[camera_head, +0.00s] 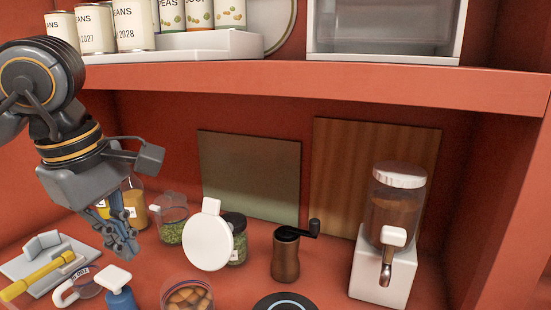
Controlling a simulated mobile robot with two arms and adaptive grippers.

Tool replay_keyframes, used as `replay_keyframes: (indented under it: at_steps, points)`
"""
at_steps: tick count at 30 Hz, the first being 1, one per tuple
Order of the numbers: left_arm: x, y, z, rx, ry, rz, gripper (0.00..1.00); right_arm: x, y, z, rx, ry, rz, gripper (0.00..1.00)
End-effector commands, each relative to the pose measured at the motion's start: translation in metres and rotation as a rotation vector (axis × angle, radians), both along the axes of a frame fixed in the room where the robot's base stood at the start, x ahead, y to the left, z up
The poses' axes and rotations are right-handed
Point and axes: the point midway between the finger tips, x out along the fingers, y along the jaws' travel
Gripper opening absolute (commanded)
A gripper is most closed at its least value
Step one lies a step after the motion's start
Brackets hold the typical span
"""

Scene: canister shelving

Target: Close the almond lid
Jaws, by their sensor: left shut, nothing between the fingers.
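A clear canister of brown almonds (187,298) stands at the bottom edge of the head view, partly cut off by the frame. Its top is open. A round white lid (207,244) with a small tab stands up behind the canister, facing me; it looks like the almond lid swung open, but the hinge is not clear. My left gripper (123,241) points down, shut and empty, left of the lid and canister and apart from both. My right gripper is not in view.
Close by are a green-filled jar (236,238), a green-filled cup (172,225), a yellow jar (134,205), a blue-and-white item (118,290) and a yellow-handled tool (38,276). A wooden grinder (286,257) and dispenser (385,262) stand right. An upper shelf (330,80) spans above.

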Motion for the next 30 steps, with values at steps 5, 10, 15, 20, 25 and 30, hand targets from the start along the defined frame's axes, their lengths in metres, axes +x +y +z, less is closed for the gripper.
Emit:
replay_keyframes:
  at_steps: [5,10,15,20,25,30]
  points:
    - [-0.004,0.002,-0.011,0.000,0.001,0.001,0.00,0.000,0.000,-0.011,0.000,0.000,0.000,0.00]
    - [-0.009,0.004,-0.020,-0.001,0.000,0.001,0.00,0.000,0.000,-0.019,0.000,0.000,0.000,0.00]
    - [-0.013,0.005,-0.029,-0.001,0.000,-0.001,0.00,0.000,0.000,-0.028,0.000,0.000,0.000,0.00]
    - [-0.018,0.007,-0.038,-0.001,0.001,0.000,0.00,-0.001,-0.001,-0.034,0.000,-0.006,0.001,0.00]
    - [-0.021,0.009,-0.045,0.000,0.000,0.001,0.00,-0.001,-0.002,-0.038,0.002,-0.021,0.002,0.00]
    - [-0.021,0.009,-0.046,0.000,0.001,0.001,0.00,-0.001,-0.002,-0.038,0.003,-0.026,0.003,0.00]
